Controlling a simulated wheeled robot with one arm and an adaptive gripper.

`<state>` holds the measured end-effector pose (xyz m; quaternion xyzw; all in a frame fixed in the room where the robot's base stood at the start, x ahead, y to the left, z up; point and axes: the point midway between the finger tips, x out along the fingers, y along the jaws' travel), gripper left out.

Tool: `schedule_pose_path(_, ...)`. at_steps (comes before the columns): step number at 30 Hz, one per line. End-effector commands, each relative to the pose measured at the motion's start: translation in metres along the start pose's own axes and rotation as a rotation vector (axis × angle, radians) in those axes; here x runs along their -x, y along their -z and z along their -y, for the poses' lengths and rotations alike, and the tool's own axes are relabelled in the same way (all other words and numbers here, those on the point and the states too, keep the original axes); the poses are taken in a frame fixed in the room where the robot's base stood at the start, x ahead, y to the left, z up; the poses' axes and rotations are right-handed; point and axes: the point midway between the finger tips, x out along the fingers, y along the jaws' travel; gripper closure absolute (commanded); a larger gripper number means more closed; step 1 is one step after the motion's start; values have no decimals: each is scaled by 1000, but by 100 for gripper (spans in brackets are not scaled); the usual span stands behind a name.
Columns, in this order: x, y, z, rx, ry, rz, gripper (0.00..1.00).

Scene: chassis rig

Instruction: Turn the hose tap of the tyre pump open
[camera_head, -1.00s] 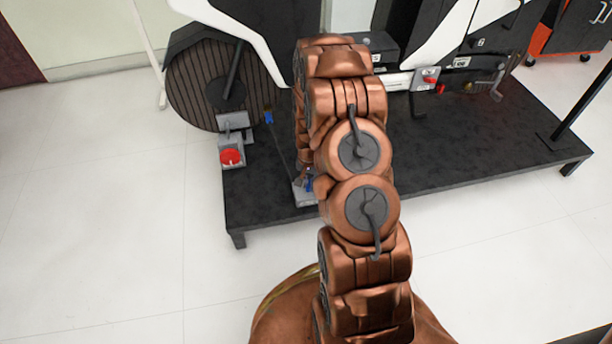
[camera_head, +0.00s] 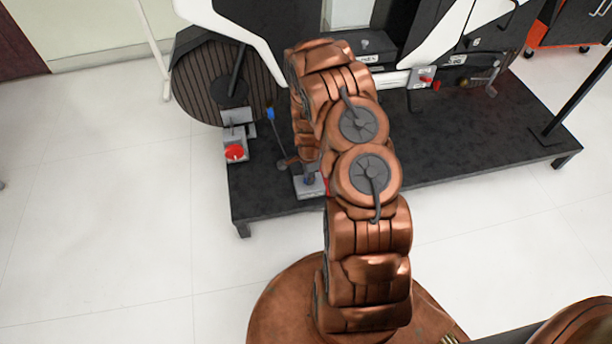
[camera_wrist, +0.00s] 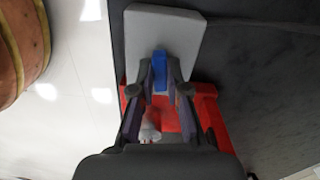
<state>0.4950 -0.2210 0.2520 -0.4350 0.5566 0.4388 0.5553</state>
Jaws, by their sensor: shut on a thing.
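The tyre pump is low on the black platform, partly behind my arm in the head view, where its pale grey base plate (camera_head: 309,190) shows. In the wrist view the grey plate (camera_wrist: 185,30) lies beyond my fingers, with red parts (camera_wrist: 207,110) of the pump below them. The blue hose tap handle (camera_wrist: 160,68) stands upright in that picture, between my fingertips. My gripper (camera_wrist: 160,82) is shut on this blue handle. In the head view my arm hides most of the gripper and the pump, so the tap's turn angle is unclear there.
The black platform (camera_head: 450,150) carries a ribbed dark wheel (camera_head: 205,85), a grey box with a red knob (camera_head: 235,152) and a blue-tipped lever (camera_head: 270,114) left of my arm. A red-handled valve (camera_head: 427,80) is at right. Pale floor (camera_head: 110,230) is clear at left.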

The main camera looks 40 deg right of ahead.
Motion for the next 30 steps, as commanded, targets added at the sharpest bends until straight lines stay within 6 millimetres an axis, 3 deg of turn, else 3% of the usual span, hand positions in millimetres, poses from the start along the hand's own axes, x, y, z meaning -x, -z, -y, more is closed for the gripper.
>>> schedule_pose_path(1, 3, 0, 7, -26, 16, -4, 100)
schedule_pose_path(10, 4, 1, 9, -147, 21, -4, 100)
schedule_pose_path(27, 5, 4, 11, -179, 28, -5, 100)
schedule_pose_path(28, 5, 4, 11, -179, 28, -5, 83)
schedule_pose_path(30, 5, 4, 11, -179, 27, -5, 76)
